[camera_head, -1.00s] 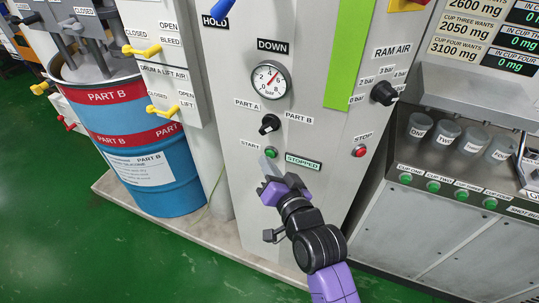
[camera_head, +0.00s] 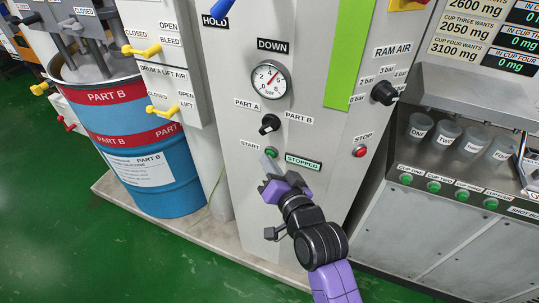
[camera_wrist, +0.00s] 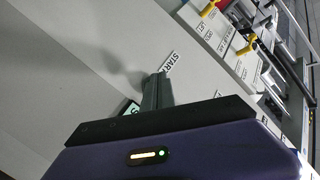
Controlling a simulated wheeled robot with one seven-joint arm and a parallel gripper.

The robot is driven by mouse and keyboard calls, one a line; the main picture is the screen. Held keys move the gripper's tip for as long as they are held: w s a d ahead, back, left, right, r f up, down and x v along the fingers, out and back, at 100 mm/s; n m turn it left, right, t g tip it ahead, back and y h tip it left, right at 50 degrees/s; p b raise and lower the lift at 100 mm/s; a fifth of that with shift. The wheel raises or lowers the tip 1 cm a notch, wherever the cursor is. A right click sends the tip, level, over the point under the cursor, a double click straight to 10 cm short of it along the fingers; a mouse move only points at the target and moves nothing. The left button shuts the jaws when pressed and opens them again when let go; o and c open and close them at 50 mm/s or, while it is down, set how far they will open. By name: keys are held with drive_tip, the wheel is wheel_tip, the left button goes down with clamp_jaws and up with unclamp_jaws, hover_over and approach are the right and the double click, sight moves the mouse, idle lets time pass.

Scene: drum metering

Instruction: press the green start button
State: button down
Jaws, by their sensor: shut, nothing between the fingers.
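The green start button (camera_head: 271,153) sits on the grey panel beside the START label (camera_head: 250,144). My gripper (camera_head: 267,163) is shut and empty, with its fingertips just below the button and very close to it in the head view. Whether they touch cannot be told. In the wrist view my shut fingers (camera_wrist: 156,90) reach the panel by the START label (camera_wrist: 171,62), and the button is hidden behind them. The display (camera_head: 303,163) to the right of the button reads STOPPED.
The red stop button (camera_head: 359,151) is to the right on the same panel. The Part A/Part B selector knob (camera_head: 269,124) and a pressure gauge (camera_head: 271,80) are above. A blue drum (camera_head: 160,170) stands left, and a bench with several cups (camera_head: 447,135) stands right.

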drive_tip(key=shift+r, duration=0.1)
idle(0.5)
drive_tip(key=shift+s+a+p, duration=0.2)
drive_tip(key=shift+s+p, duration=0.4)
drive_tip(key=shift+s, duration=0.1)
drive_tip(key=shift+s+a+p, duration=0.3)
drive_tip(key=shift+s+p, duration=0.3)
drive_tip(key=shift+s, duration=0.2)
drive_tip(key=shift+s+a+p, duration=0.25)
drive_tip(key=shift+s+p, duration=0.3)
drive_tip(key=shift+s, duration=0.2)
drive_tip(key=shift+s+a+p, duration=0.3)
drive_tip(key=shift+s+p, duration=0.3)
drive_tip(key=shift+s, duration=0.2)
